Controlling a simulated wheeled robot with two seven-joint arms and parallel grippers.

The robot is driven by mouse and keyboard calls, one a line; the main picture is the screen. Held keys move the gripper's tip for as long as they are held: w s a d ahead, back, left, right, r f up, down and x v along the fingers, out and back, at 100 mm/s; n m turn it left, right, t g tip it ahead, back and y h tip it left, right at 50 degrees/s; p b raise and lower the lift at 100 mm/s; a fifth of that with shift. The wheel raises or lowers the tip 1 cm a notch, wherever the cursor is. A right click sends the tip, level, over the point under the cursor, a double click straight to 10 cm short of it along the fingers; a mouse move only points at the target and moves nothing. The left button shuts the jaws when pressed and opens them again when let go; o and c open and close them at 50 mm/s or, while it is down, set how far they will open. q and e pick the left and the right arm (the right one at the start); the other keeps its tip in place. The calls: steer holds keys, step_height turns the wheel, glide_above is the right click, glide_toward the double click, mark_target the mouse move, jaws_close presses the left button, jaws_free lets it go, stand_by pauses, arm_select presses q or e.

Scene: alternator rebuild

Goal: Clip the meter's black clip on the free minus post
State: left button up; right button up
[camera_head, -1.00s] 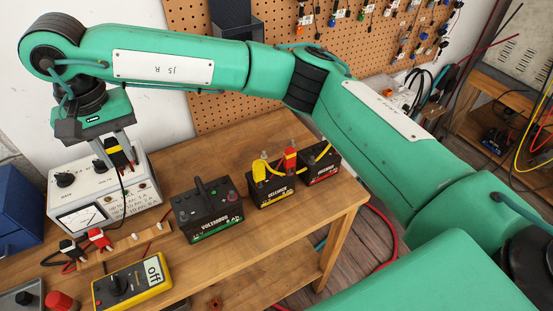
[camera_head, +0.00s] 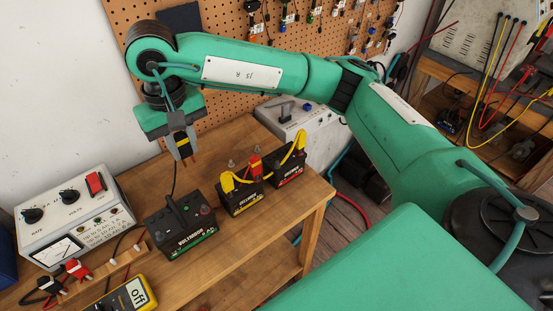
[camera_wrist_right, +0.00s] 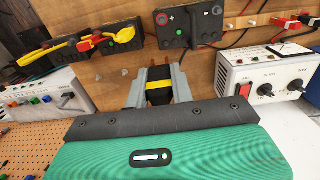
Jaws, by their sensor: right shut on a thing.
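My right gripper (camera_head: 184,158) is shut on a black clip (camera_head: 180,139) with a yellow band; its thin black lead hangs down. The clip also shows between the jaws in the wrist view (camera_wrist_right: 159,88). It is in the air behind the batteries, touching no post that I can see. The yellow multimeter (camera_head: 139,296) reads "off" at the front left. A green-striped battery (camera_head: 185,240), a yellow-striped battery (camera_head: 243,201) and a red-striped battery (camera_head: 287,172) stand in a row. Which post is the free minus is too small to tell. My left gripper is out of view.
Yellow clips (camera_head: 227,182) and a red clip (camera_head: 255,165) stand up on the two right batteries, with yellow cable between. A white meter box (camera_head: 70,212) stands at left; red and black clips (camera_head: 77,268) sit on a wooden strip before it. A pegboard (camera_head: 230,60) rises behind.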

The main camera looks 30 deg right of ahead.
steer(key=p, duration=0.5)
glide_above(277, 162)
step_height(277, 162, down, 10)
steer(key=b, duration=0.5)
steer(key=shift+d+r+b, duration=0.1)
steer(key=shift+r+b, duration=0.15)
steer(key=shift+b, duration=0.15)
steer(key=shift+f+b, duration=0.85)
steer(key=shift+f, duration=0.1)
steer(key=shift+f+b, duration=1.1)
steer(key=shift+b, duration=0.15)
steer(key=o, duration=0.8)
